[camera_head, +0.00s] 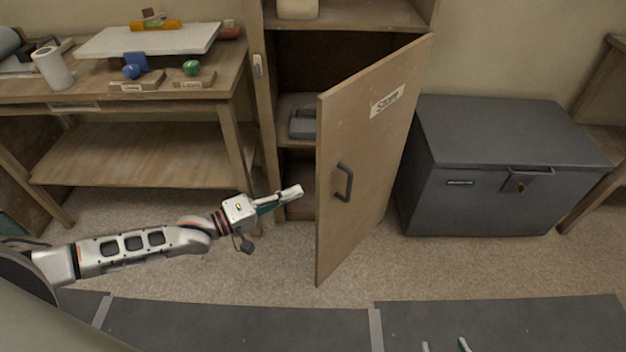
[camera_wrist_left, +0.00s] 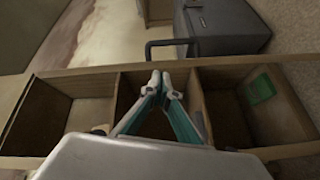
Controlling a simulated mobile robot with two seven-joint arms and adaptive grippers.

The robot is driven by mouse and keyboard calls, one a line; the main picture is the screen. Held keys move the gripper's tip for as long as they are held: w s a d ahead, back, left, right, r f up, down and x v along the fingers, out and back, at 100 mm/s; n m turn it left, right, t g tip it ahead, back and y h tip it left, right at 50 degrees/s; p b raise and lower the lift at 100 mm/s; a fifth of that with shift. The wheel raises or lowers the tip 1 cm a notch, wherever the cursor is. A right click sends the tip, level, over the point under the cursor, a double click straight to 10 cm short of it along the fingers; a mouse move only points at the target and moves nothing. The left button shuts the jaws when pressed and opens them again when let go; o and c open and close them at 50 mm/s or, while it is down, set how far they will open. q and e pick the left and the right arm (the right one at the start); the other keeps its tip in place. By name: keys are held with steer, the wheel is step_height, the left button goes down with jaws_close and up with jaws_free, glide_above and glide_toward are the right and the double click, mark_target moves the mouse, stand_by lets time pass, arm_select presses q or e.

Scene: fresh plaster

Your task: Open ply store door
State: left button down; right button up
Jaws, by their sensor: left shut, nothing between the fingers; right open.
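The ply store door (camera_head: 375,150) stands ajar in the head view, swung out from the cabinet, with its free edge toward me. It bears a pale label (camera_head: 387,100), only partly legible, and a dark bar handle (camera_head: 344,182). My left gripper (camera_head: 298,191) is shut and empty just left of the door's free edge, at about handle height, in front of the opening. In the left wrist view its fingertips (camera_wrist_left: 160,80) meet, and a dark handle (camera_wrist_left: 149,46) shows beyond them. I cannot tell whether they touch the door. My right gripper (camera_head: 445,346) is open at the bottom edge, mostly cut off.
A grey chest (camera_head: 480,200) stands behind and right of the door. A workbench (camera_head: 130,155) is on the left. A grey object (camera_head: 303,122) sits on a cabinet shelf. The carpet (camera_head: 270,270) in front of the door is clear.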

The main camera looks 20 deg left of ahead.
arm_select(q)
steer(key=w+a+f+n+b, duration=0.2)
steer(key=w+a+n, duration=0.1)
steer(key=a, duration=0.4)
steer(key=w+d, duration=0.5)
steer(key=d, duration=0.5)
steer(key=shift+w+r, duration=0.4)
steer(key=shift+r, duration=0.05)
arm_select(e)
steer(key=shift+s+a+f, duration=0.1)
steer(key=shift+s+f, duration=0.15)
steer(key=shift+f, duration=0.35)
steer(key=shift+s+f, duration=0.3)
steer(key=shift+f, duration=0.3)
steer(key=shift+s+a+f, duration=0.1)
steer(key=shift+s+f, duration=0.15)
steer(key=shift+f, duration=0.35)
steer(key=shift+r, duration=0.1)
